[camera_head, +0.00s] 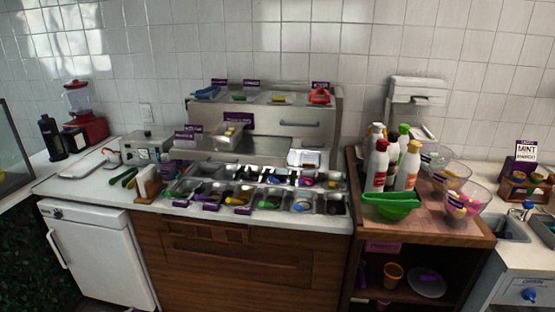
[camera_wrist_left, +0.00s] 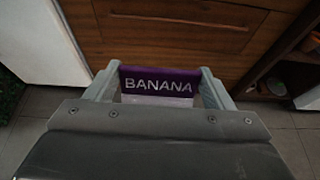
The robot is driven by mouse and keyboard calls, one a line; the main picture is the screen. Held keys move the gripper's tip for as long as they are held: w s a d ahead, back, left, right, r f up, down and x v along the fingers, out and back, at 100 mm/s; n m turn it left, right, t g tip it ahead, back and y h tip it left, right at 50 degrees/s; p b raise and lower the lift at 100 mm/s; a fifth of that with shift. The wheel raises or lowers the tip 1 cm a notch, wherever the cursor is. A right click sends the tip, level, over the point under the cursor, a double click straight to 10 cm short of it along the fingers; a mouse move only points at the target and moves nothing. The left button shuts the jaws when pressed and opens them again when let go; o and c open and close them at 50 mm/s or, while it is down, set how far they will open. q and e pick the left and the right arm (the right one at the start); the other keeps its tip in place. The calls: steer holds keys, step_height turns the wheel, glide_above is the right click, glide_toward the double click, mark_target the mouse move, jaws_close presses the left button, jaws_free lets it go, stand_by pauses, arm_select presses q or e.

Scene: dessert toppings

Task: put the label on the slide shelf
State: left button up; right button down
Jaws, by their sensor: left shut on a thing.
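A purple label (camera_wrist_left: 158,84) reading "BANANA" in white letters shows in the left wrist view. My left gripper (camera_wrist_left: 159,70) has one pale finger at each side of the label and is shut on it, with the text facing the camera. Behind it are wooden cabinet fronts and the floor. Neither gripper shows in the head view. There, a stepped metal shelf unit (camera_head: 267,125) stands at the back of the counter, with small purple labels (camera_head: 238,117) on its levels. I cannot tell which part is the slide shelf.
Metal topping tubs (camera_head: 245,195) fill the counter below the shelf unit. Bottles (camera_head: 378,165), a green tray (camera_head: 391,205) and clear bowls (camera_head: 466,198) crowd the wooden counter at right. A white fridge door (camera_head: 95,250) is at lower left.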

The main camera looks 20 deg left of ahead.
arm_select(q)
steer(key=w+d+r+m+g+h, duration=0.1)
steer(key=d+r+m+h, duration=0.3)
steer(key=d+r, duration=0.4)
steer(key=w+d+r+m+g+h, duration=0.2)
steer(key=d+r+m+h, duration=0.3)
steer(key=d, duration=1)
steer(key=w+d+r+m+g+h, duration=0.2)
steer(key=d+r+m+h, duration=0.2)
steer(key=d+r, duration=0.7)
steer(key=shift+w+d+r+m+h, duration=0.25)
steer(key=shift+d+m+h, duration=0.05)
steer(key=shift+d+h, duration=0.35)
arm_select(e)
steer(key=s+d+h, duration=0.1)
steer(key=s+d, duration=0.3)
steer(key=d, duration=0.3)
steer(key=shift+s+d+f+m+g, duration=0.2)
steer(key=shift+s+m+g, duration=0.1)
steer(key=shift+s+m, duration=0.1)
arm_select(q)
steer(key=shift+a, duration=0.1)
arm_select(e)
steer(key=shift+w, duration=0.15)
